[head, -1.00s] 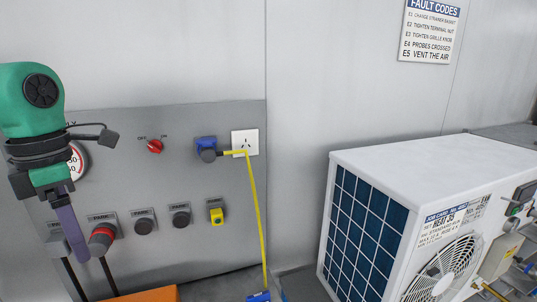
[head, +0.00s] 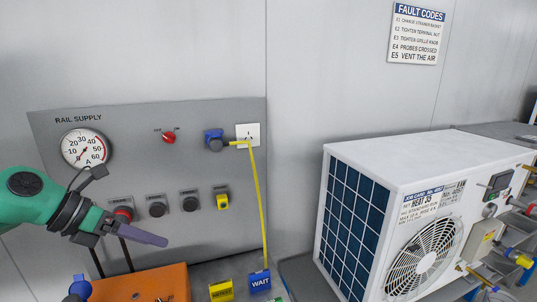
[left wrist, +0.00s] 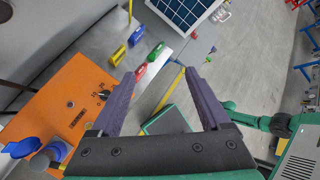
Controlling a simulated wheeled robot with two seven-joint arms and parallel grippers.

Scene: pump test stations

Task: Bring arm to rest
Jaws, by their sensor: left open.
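My left arm comes in from the left in the head view, and its gripper (head: 150,239) points to the right in front of the lower part of the grey panel. In the left wrist view the same gripper (left wrist: 163,85) has its two purple fingers spread wide with nothing held between them. Beyond the fingers the left wrist view shows the bench edge and the floor. My right gripper cannot be made out in the head view.
The rail supply panel (head: 85,215) carries a gauge (head: 85,148), a red knob (head: 169,137) and several sockets. An orange case (head: 145,285), a yellow block (head: 221,290) and a blue WAIT block (head: 260,281) stand below. A white heat pump unit (head: 420,165) stands right.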

